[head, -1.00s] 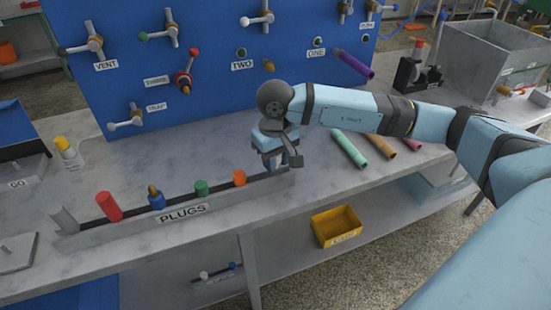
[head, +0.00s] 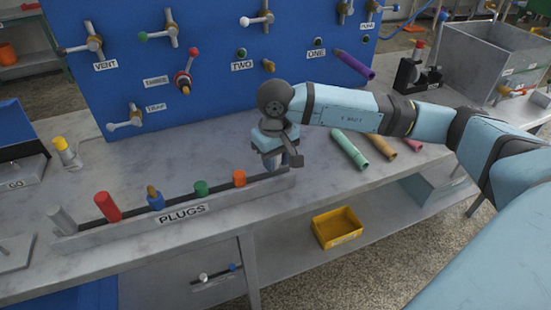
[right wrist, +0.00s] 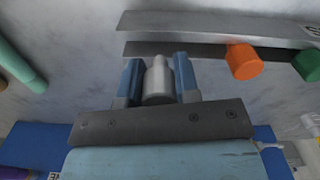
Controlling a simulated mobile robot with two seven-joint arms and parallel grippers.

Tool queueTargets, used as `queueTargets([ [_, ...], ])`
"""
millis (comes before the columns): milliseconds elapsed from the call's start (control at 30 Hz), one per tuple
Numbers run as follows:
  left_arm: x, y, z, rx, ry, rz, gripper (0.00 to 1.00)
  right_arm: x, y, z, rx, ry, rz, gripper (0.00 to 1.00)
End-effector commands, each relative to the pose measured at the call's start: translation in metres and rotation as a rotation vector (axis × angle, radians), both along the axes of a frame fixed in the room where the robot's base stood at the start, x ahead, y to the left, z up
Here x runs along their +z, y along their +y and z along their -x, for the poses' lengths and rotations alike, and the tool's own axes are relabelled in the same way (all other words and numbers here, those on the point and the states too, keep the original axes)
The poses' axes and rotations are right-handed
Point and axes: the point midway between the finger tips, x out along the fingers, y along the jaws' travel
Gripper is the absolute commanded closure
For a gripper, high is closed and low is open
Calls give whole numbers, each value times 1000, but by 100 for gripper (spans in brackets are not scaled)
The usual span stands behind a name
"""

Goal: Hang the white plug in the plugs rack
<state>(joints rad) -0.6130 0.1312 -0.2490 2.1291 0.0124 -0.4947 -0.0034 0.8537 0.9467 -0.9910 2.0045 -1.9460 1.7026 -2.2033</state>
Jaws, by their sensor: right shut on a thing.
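My right gripper (head: 274,161) is at the right end of the plugs rack (head: 135,222), low over the bench. In the right wrist view, its blue fingers (right wrist: 158,84) are shut on the white plug (right wrist: 158,83), a pale cylinder with a narrower tip. The tip points toward the slotted rail of the rack (right wrist: 200,50) and lies close to its edge. I cannot tell whether it touches the rail. In the head view the white plug is mostly hidden by the gripper. My left gripper is not in view.
The rack holds an orange plug (head: 239,178), a green plug (head: 202,188), a blue plug (head: 155,198), a red plug (head: 107,207) and a grey one (head: 62,221). Loose coloured tubes (head: 350,149) lie right of my gripper. A blue valve panel (head: 220,95) stands behind.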

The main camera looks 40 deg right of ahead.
Motion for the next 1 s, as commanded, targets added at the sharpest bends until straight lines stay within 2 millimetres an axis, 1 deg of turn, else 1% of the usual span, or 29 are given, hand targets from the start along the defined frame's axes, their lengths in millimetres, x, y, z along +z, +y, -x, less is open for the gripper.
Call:
queueTargets([
  [200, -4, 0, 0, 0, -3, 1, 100, -1, 0, 0, 0, 0, 0, 93],
  [500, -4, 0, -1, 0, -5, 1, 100, 0, 0, 0, 0, 0, 0, 93],
  [667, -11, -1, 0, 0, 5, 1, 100, -1, 0, 0, 0, 0, 0, 93],
  [1000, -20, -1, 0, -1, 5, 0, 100, -11, 0, 0, 0, 0, 0, 93],
])
